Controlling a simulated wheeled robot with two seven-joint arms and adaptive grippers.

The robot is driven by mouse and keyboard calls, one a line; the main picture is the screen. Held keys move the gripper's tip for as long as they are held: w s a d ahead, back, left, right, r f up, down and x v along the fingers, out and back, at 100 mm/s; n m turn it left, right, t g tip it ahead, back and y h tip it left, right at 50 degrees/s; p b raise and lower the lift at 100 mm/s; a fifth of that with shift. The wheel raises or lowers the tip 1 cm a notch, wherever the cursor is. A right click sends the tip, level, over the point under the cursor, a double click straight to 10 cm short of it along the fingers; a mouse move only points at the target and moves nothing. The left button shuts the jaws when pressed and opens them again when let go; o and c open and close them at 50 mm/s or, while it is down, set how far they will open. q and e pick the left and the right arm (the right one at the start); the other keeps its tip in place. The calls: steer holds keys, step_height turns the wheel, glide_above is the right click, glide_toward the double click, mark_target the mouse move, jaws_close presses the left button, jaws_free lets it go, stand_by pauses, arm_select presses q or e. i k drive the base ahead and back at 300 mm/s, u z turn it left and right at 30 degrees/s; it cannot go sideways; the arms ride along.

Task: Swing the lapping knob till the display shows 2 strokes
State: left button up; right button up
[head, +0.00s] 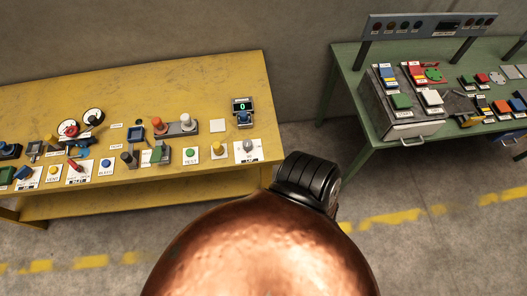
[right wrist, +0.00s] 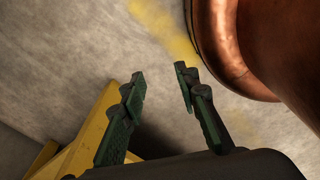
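A small display (head: 243,105) at the right end of the yellow table reads a green 0. A blue part (head: 244,119) sits directly under it, and a grey knob (head: 248,146) on a white plate stands just in front. The labels are too small to tell which control is the lapping knob. My right gripper (right wrist: 160,72) is open and empty in the right wrist view, its two green-and-black fingers apart above the floor. Its fingers do not show in the head view. My left gripper is not in view.
The yellow table (head: 200,76) carries several other controls, including a green button (head: 191,154) and a yellow button (head: 218,149). A green table (head: 346,60) with more controls stands to the right. Floor is open between the tables. The yellow table's back strip is clear.

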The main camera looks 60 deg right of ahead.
mark_target(248, 146)
steer(key=k, duration=0.4)
steer(key=z, duration=0.75)
